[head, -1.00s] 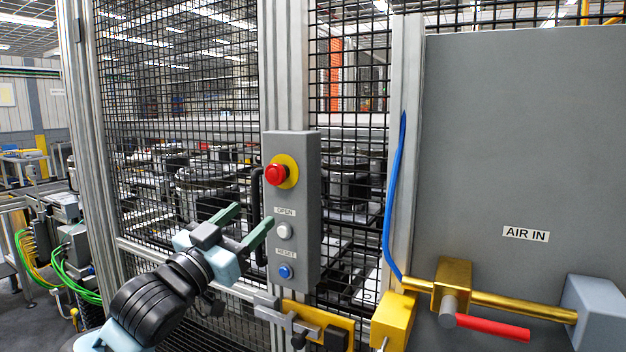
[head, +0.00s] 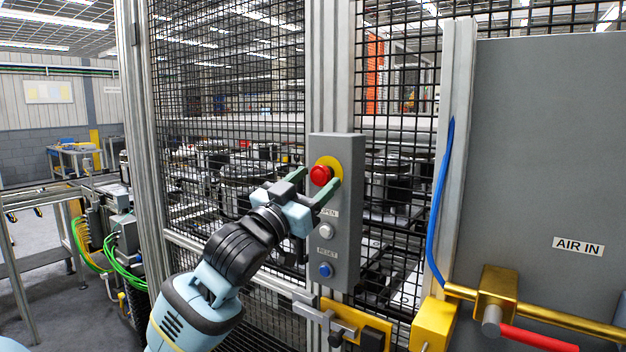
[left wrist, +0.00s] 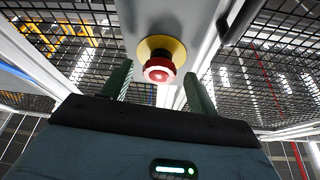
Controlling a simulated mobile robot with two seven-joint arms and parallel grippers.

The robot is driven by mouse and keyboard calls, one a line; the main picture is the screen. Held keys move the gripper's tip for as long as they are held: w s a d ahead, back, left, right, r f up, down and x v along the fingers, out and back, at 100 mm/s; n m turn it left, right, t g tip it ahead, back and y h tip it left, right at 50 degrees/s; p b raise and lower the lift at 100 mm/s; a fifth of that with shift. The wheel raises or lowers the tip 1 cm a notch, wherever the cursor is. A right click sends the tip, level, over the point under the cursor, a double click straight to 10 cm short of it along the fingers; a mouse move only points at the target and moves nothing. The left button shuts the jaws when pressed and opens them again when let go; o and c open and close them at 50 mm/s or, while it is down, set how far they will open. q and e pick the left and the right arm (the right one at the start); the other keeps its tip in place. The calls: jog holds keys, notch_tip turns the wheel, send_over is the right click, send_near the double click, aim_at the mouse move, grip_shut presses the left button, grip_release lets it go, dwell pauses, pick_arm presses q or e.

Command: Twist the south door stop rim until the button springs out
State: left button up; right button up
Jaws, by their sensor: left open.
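The red stop button (head: 321,175) sits on a yellow collar (head: 331,164) at the top of a grey control box (head: 346,240) on the fence post. My left gripper (head: 317,185) is open, with its two green fingers pointing at the button, one on each side in the head view. In the left wrist view the red button (left wrist: 159,70) and yellow collar (left wrist: 161,46) show beyond and between the open fingertips (left wrist: 159,82). I see no contact between fingers and rim. My right gripper is not in view.
Below the button are a white OPEN button (head: 326,231) and a blue RESET button (head: 325,270). A latch with a yellow plate (head: 352,322) lies under the box. A grey AIR IN panel (head: 550,150) with a brass pipe and red handle (head: 540,340) stands at right.

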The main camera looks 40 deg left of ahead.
pick_arm(q)
jog(key=shift+w+r, duration=0.2)
jog(key=shift+w, duration=0.3)
jog(key=c, duration=1)
